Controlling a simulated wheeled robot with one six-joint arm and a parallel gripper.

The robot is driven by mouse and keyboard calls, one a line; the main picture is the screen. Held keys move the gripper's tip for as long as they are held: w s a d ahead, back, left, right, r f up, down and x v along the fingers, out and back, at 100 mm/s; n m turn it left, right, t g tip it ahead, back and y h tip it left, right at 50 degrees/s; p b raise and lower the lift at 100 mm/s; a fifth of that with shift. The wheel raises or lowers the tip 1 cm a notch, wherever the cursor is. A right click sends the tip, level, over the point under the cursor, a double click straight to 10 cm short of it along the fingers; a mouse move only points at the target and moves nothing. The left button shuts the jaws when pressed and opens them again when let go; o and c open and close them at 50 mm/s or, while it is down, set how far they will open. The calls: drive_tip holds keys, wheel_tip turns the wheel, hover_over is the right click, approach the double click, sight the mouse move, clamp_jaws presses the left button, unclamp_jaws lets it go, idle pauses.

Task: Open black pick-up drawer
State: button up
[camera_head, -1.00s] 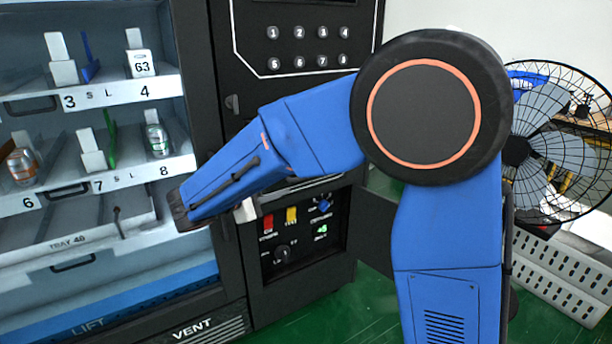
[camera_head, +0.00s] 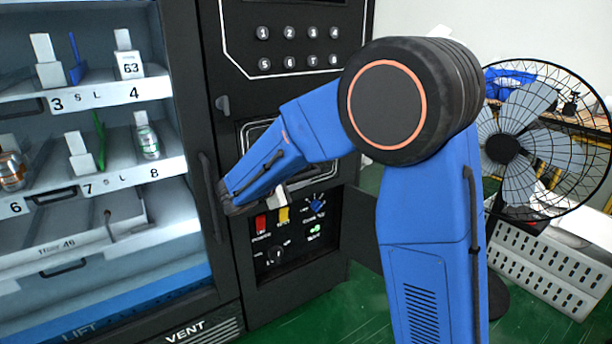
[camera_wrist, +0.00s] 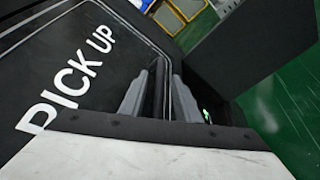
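The black pick-up drawer (camera_wrist: 85,60) fills the left of the wrist view, with white "PICK UP" lettering on its front. A dark upright bar (camera_wrist: 158,88), which looks like its handle, stands at its right edge. My gripper (camera_wrist: 160,92) has one grey finger on each side of this bar. The fingers are apart, and I cannot tell whether they touch it. In the head view, part of the drawer's framed front (camera_head: 262,130) shows behind my blue arm. The gripper's fingertips are hidden there.
A control panel (camera_head: 288,230) with red and yellow switches sits low on the machine. The glass cabinet door's upright handle (camera_head: 208,195) is close left of my wrist. A fan (camera_head: 530,140) and white perforated crate (camera_head: 540,270) stand right. Green floor (camera_head: 340,310) shows below.

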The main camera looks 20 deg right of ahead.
sight(305, 175)
drive_tip(key=shift+x, duration=1.55)
clamp_jaws()
drive_tip(key=shift+s+d, duration=0.1)
